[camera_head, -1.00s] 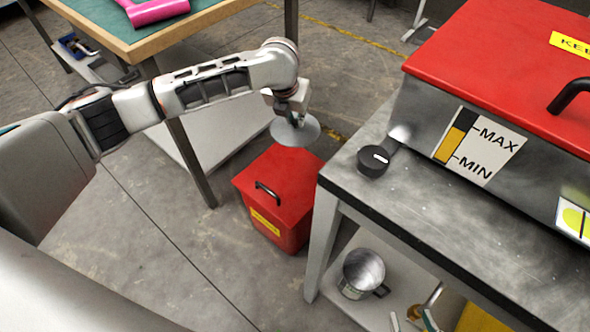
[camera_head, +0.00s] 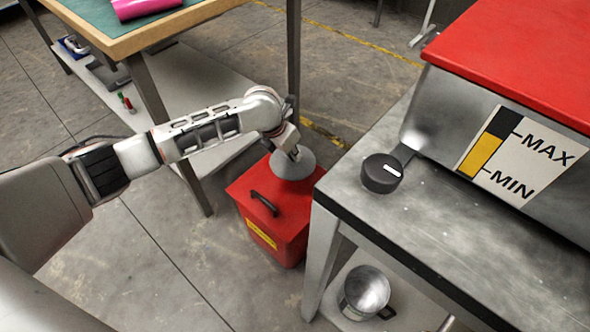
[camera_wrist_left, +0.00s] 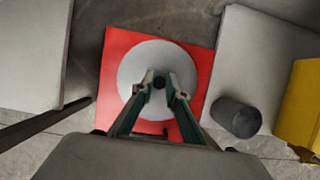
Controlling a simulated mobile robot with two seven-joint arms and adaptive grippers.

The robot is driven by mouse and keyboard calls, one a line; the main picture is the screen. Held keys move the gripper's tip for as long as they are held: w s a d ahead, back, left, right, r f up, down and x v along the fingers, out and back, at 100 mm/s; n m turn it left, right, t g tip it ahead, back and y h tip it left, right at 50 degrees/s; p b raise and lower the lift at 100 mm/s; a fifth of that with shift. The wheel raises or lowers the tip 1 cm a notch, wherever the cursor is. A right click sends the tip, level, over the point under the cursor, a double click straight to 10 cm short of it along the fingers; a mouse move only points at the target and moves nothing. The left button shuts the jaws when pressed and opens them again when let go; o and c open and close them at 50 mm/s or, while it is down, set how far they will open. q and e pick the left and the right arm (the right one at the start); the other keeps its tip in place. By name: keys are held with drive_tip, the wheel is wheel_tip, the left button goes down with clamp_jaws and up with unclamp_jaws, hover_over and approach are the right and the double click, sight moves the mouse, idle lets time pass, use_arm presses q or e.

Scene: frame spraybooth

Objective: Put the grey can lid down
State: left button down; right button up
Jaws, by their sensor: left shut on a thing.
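The grey can lid (camera_head: 292,165) is a round disc with a small dark knob at its centre. My left gripper (camera_head: 290,152) is shut on it by the knob, which shows between the fingertips in the left wrist view (camera_wrist_left: 160,84). The lid (camera_wrist_left: 150,62) is over the red bin's lid (camera_head: 282,196), toward its far side. I cannot tell whether it touches the red surface. The red bin also shows under the lid in the left wrist view (camera_wrist_left: 115,55). My right gripper is not in view.
A grey metal bench (camera_head: 450,225) with a black knob (camera_head: 382,173) and a red-lidded tank (camera_head: 520,45) stands right of the bin. A metal pot (camera_head: 366,290) is on its lower shelf. A green-topped table (camera_head: 95,12) is at upper left. Floor left of the bin is clear.

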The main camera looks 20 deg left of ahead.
sight(292, 170)
use_arm(q)
wheel_tip(292, 170, down, 2)
drive_tip(key=shift+s+f, duration=0.15)
drive_tip(key=shift+f, duration=0.1)
drive_tip(key=shift+f+b, duration=0.25)
drive_tip(key=shift+b, duration=0.05)
wheel_tip(292, 170, down, 5)
drive_tip(key=shift+r+b, duration=0.1)
drive_tip(key=shift+b, duration=0.8)
drive_tip(key=shift+f, duration=0.55)
drive_tip(key=shift+w+r, duration=0.2)
drive_tip(key=shift+r, duration=0.05)
drive_tip(key=shift+f, duration=0.2)
drive_tip(key=c, duration=2)
unclamp_jaws()
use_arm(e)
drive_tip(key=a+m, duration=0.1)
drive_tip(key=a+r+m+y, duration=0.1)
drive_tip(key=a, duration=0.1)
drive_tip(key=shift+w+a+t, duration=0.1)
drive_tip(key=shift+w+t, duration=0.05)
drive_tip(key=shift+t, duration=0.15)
